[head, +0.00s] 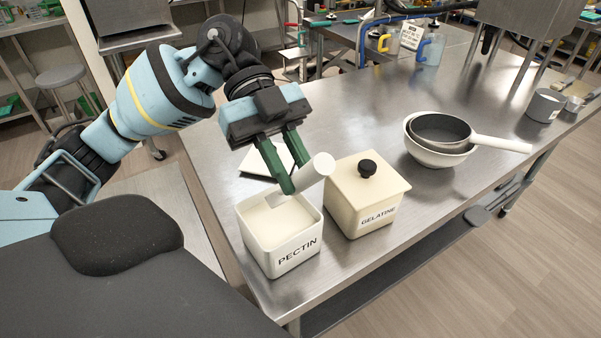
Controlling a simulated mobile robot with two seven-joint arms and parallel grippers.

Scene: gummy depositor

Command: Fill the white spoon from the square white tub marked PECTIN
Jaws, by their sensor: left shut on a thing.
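The square white tub marked PECTIN (283,262) stands uncovered near the table's front left corner, with pale powder inside. My left gripper (290,186) is above the tub's back right rim, its green fingers shut on the white spoon (317,168). The spoon's thick round handle points up and to the right. Its lower end reaches down into the tub's opening at the powder. Whether the spoon's bowl holds powder cannot be told. My right gripper is not in view.
A lidded cream tub marked GELATINE (366,200) stands close to the right of the PECTIN tub. A white square lid (262,160) lies behind. A white bowl (436,154) with a grey pan (440,128) in it is farther right. Between them the steel table (345,125) is clear.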

